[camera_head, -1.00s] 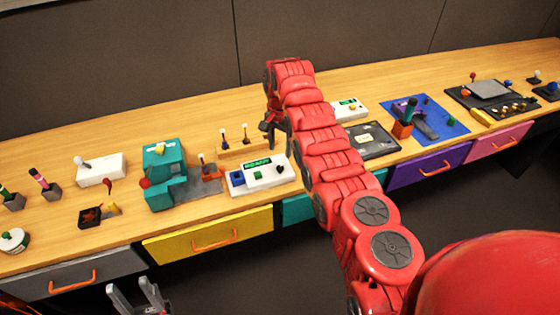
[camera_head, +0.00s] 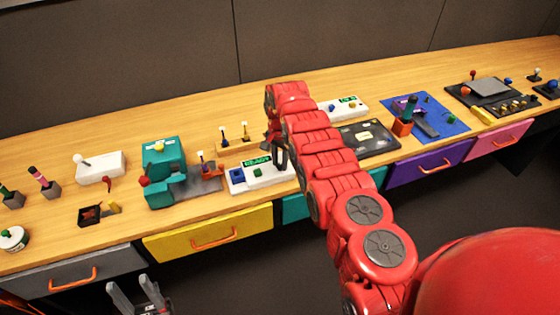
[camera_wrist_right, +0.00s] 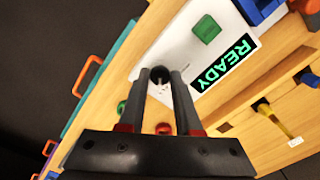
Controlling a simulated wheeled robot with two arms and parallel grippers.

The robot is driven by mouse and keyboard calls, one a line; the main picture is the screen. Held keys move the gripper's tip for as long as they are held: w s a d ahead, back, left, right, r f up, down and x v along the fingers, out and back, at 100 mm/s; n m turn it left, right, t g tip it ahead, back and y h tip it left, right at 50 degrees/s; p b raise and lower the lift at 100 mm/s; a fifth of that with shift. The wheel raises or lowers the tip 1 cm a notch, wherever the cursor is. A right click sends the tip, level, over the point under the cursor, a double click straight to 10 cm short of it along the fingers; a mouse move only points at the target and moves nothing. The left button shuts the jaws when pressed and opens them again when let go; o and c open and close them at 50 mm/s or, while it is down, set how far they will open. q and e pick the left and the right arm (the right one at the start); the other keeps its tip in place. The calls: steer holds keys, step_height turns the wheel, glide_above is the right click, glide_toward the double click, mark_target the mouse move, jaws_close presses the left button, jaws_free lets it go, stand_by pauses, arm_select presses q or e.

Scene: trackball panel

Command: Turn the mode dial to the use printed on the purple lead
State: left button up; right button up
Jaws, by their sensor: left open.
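The white panel (camera_head: 270,177) has a green READY display, a green button (camera_head: 257,173) and a blue block (camera_head: 237,176). It also fills the upper middle of the right wrist view (camera_wrist_right: 190,50). The mode dial appears to be the small black knob (camera_wrist_right: 159,75) there. My right gripper (camera_wrist_right: 160,72) has its two fingers on either side of this knob; whether they touch it is unclear. In the head view my right gripper (camera_head: 278,152) is over the panel's right part and hides the dial. My left gripper (camera_head: 140,296) is open and empty, below the counter's front edge. I cannot identify a purple lead or its print.
A wooden rack (camera_head: 238,148) with dark and yellow upright pieces stands behind the panel. A teal machine (camera_head: 163,170) is to the left, a black panel (camera_head: 372,139) to the right. Drawers with orange handles, one yellow (camera_head: 180,237), line the front.

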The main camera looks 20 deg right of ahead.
jaws_close()
steer(key=shift+n, duration=0.4)
steer(key=n+b, duration=0.1)
steer(key=n, duration=0.2)
steer(key=shift+f+n, duration=0.1)
steer(key=shift+n, duration=0.3)
steer(key=n+b, duration=0.2)
steer(key=n, duration=0.1)
steer(key=shift+n, duration=0.3)
steer(key=n+b, duration=0.2)
steer(key=n, duration=0.1)
steer(key=shift+n, duration=0.3)
steer(key=n+b, duration=0.2)
steer(key=n, duration=0.1)
steer(key=shift+n+b, duration=0.3)
steer(key=shift+b, duration=0.05)
steer(key=shift+n+b, duration=1.1)
steer(key=shift+n, duration=1.2)
